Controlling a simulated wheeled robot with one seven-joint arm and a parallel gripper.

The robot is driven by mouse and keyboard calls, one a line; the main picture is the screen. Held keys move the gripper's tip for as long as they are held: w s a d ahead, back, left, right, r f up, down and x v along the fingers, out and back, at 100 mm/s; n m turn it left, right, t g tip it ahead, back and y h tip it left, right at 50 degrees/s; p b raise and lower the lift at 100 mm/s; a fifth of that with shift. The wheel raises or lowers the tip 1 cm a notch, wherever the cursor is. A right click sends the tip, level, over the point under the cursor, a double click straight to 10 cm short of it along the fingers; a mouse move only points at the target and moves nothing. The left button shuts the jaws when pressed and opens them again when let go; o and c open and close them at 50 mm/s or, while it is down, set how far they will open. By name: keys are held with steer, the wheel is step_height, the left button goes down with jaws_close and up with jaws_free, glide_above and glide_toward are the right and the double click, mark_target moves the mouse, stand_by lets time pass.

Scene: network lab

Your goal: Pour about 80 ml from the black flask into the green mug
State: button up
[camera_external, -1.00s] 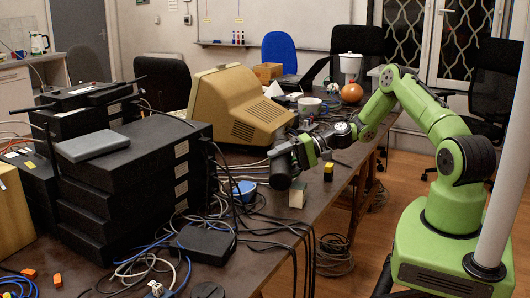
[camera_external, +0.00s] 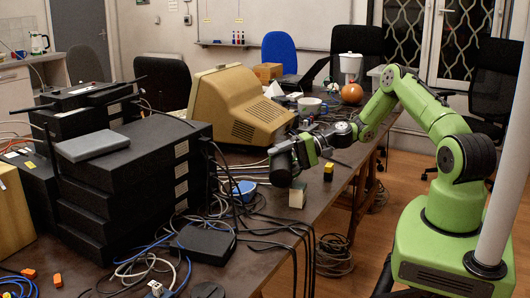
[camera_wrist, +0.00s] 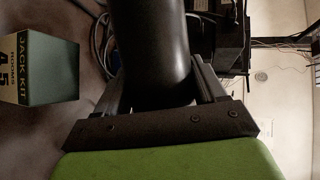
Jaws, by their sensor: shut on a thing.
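My gripper (camera_external: 304,152) is shut on the black flask (camera_external: 279,168), which it holds over the table beside the beige monitor. In the wrist view the flask (camera_wrist: 150,42) is a smooth dark cylinder between the two fingers of my gripper (camera_wrist: 158,92). The flask looks tilted in the external view; its exact angle and its mouth are hard to make out. I cannot pick out a green mug in either view. No liquid stream shows.
A small box (camera_external: 297,194) stands just below the flask; the wrist view shows its "JACK KIT" label (camera_wrist: 22,68). Black equipment (camera_external: 135,175) is stacked left.

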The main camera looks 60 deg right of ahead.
steer(key=shift+r, duration=0.35)
stand_by(1.1)
steer(key=shift+s+a+f+n+h+b, duration=0.35)
steer(key=shift+a+f+n+h+b, duration=0.25)
steer(key=shift+f+n, duration=0.2)
steer(key=shift+w+d+r+n+h, duration=0.1)
steer(key=shift+d+r+n+h, duration=0.05)
steer(key=shift+r+n+h, duration=0.2)
steer(key=shift+r, duration=0.15)
steer(key=shift+d+r+n, duration=0.15)
steer(key=shift+d+n, duration=0.05)
steer(key=shift+n, duration=0.05)
stand_by(0.6)
